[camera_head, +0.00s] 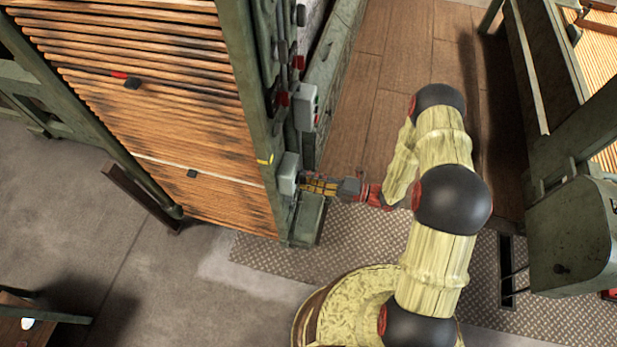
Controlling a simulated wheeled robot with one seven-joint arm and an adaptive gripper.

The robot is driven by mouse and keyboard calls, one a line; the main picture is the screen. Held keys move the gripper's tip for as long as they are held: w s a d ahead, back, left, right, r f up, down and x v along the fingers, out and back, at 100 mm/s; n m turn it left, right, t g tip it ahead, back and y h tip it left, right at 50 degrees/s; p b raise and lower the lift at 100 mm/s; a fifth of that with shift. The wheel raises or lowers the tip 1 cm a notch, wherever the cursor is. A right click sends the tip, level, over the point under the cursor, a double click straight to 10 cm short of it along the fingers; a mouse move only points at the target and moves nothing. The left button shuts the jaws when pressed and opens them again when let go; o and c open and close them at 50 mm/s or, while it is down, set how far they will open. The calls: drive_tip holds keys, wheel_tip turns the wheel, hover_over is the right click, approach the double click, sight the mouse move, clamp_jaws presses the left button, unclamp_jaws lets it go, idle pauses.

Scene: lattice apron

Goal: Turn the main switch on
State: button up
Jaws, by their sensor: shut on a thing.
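A light grey switch box (288,172), which looks like the main switch, is mounted on the green machine post at its lower end. My gripper (303,184) reaches it from the right, its fingers against the box's right side. The gripper is shut on the switch's handle, which the fingers hide. Whether the switch stands on or off cannot be told from this view.
Above the switch box, a grey control box (306,106) with red and green buttons sits on the same green post (255,85). Wooden slats (150,90) fill the machine to the left. A grey-green cabinet (572,240) stands at right. Tread-plate floor (290,262) lies below.

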drive_tip(key=shift+m, duration=0.5)
drive_tip(key=o, duration=1.2)
drive_tip(key=shift+c, duration=0.2)
drive_tip(key=shift+d, duration=0.15)
drive_tip(key=v, duration=1.1)
drive_tip(key=shift+d, duration=0.35)
drive_tip(key=shift+s, duration=0.1)
